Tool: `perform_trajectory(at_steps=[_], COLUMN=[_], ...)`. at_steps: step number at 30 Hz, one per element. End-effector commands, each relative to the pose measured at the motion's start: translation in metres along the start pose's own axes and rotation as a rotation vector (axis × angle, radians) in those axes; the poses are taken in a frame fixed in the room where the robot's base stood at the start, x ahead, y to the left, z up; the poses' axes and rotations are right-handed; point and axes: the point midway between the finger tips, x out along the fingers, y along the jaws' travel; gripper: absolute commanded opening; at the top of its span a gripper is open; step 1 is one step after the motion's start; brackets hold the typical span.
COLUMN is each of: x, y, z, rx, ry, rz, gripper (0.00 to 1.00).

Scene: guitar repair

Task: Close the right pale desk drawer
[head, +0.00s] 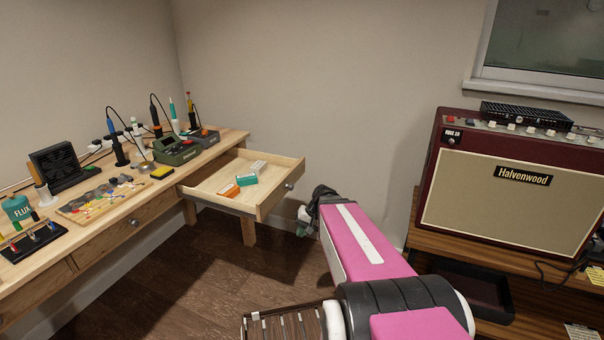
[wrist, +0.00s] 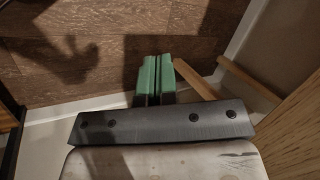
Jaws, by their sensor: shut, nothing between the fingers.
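The right pale desk drawer (head: 262,200) is pulled well out of the pale wooden desk (head: 100,218) in the head view. Its front panel, with a small round knob (head: 289,186), faces right. Small orange, teal and pale boxes (head: 245,179) lie inside it. My gripper (head: 303,222) is just right of and below the drawer front in the picture, partly hidden by my arm. In the wrist view the green fingers (wrist: 154,80) are together with nothing between them. I cannot tell whether they touch the drawer.
Soldering tools and a parts tray (head: 100,195) stand on the desk. An amplifier (head: 510,190) sits on a wooden shelf unit (head: 490,250) at the right.

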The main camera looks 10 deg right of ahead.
Motion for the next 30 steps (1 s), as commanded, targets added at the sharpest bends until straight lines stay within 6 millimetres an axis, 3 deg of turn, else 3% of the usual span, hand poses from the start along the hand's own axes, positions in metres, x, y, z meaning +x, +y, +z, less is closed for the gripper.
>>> perform_trajectory(at_steps=[1,8,15,18,22,26,30], x=[-0.004,-0.050,-0.125,-0.151,-0.171,-0.175,-0.168], y=[0.002,0.008,0.036,0.049,0.059,0.058,0.045], z=[-0.018,-0.085,-0.148,-0.163,-0.172,-0.176,-0.182], rx=[0.027,0.134,0.197,0.208,0.213,0.214,0.213], ry=[0.015,0.122,0.290,0.348,0.395,0.408,0.406], rz=[-0.073,-0.475,-0.858,-0.966,-1.045,-1.068,-1.068], gripper=[0.00,0.00,0.00,0.00,0.00,0.00,0.00])
